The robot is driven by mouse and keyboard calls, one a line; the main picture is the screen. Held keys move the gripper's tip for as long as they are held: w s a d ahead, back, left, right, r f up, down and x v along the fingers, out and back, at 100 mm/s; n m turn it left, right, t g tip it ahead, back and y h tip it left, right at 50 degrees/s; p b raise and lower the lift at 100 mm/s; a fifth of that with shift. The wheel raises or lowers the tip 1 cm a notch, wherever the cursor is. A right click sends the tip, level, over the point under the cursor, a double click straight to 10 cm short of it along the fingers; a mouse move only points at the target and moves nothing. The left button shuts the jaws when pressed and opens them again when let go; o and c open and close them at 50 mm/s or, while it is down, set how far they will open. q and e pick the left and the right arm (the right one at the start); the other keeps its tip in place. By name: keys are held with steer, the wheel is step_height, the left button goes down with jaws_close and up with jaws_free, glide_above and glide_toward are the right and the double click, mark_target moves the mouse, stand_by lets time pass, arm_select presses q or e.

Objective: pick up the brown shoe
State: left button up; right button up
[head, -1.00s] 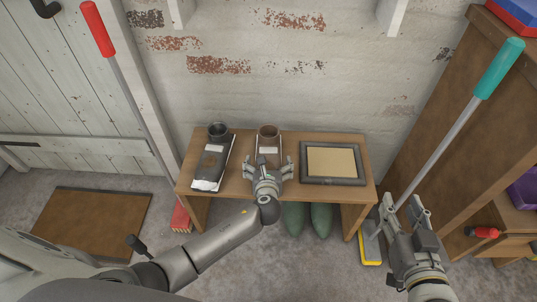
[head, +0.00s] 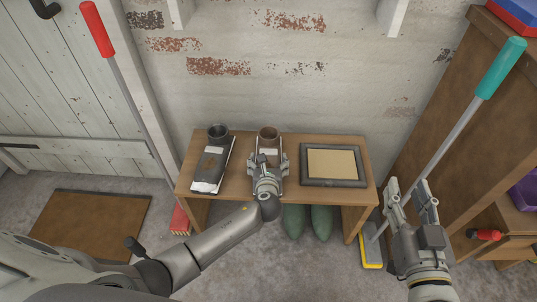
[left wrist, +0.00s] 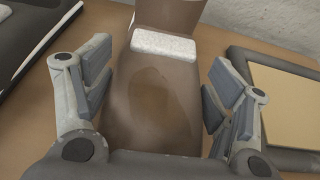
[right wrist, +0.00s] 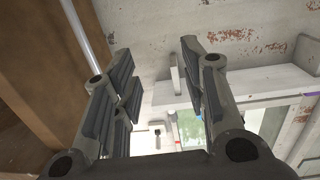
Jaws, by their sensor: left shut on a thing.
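The brown shoe (head: 268,134) stands on the wooden bench (head: 237,188), between a dark grey shoe (head: 210,170) and a framed tan panel. My left gripper (head: 267,163) is over its front part and hides much of it in the head view. In the left wrist view, the brown shoe (left wrist: 155,100) lies between the two fingers, with a white patch below its opening. My left gripper is shut on it, and the shoe still rests on the bench. My right gripper (head: 412,190) is open and empty, to the right of the bench.
The framed panel (head: 333,180) lies on the bench close to the right of my left gripper. Green boots (head: 321,220) stand under the bench. A red-handled broom (head: 135,110) leans at left and a teal-handled one (head: 458,125) at right, near my right gripper. A brown mat (head: 92,225) lies on the floor.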

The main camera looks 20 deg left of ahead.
arm_select(q)
steer(key=shift+c, duration=0.8)
